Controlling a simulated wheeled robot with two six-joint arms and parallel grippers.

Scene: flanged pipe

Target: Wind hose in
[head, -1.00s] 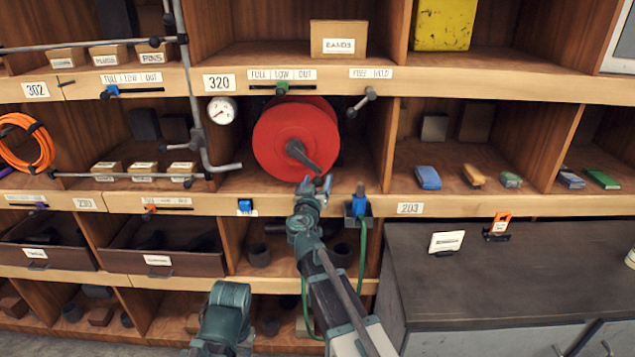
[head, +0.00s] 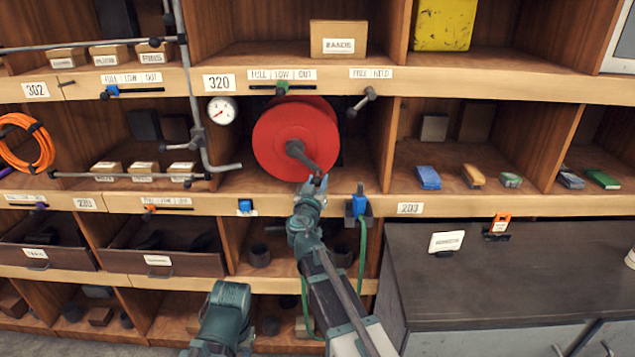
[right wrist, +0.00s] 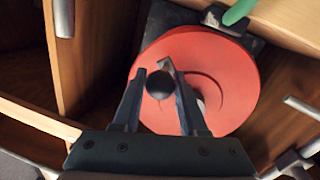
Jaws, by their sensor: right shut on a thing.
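The red hose reel (head: 285,130) sits in the bay marked 320. It also shows in the right wrist view (right wrist: 230,85). A dark crank arm runs from its hub (head: 296,148) down and right to a handle. My right gripper (head: 315,184) is shut on the crank handle, whose round dark end (right wrist: 159,85) shows between the fingers in the right wrist view. A green hose (head: 363,245) hangs below a blue end piece (head: 359,203) in a dark holder at the shelf edge, right of the gripper. My left gripper is not in view.
Above the reel is a slider with a green knob (head: 282,87). A free/hold lever (head: 362,102) sits at the upper right, a gauge (head: 222,110) at the left. A grey pipe (head: 200,150) and the bay's wooden walls flank the reel.

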